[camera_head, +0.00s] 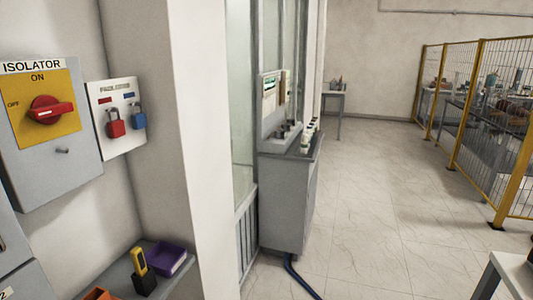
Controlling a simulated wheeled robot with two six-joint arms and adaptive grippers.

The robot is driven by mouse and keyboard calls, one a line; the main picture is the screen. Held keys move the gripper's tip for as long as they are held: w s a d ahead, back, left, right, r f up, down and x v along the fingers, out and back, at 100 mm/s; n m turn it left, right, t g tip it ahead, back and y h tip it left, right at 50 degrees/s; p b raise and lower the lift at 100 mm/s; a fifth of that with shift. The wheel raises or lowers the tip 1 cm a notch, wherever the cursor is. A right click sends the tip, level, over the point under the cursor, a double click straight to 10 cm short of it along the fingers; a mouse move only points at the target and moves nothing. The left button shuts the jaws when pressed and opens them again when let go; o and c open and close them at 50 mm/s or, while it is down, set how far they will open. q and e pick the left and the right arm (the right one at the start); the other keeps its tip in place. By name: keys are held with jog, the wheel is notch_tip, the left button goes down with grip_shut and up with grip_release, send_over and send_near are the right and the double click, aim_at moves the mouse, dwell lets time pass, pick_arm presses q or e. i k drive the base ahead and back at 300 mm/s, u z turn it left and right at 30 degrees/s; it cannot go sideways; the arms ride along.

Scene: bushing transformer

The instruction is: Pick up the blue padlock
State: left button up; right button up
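The blue padlock (139,118) hangs on a white wall board (118,143) at the left of the head view, under a small blue label. A red padlock (115,125) hangs just to its left on the same board, under a red label. The blue padlock looks upright and nothing covers it. Neither of my grippers shows in this view.
A grey isolator box (50,160) with a red rotary switch (48,110) is left of the board. Below, a grey shelf (120,285) holds a purple bin (167,260) and a yellow device (139,264). A white pillar (200,120) stands right. Open floor (365,210) lies beyond.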

aim_at(139, 121)
jog(key=z, duration=0.8)
jog(key=i, duration=2.85)
jog(key=u, duration=2.6)
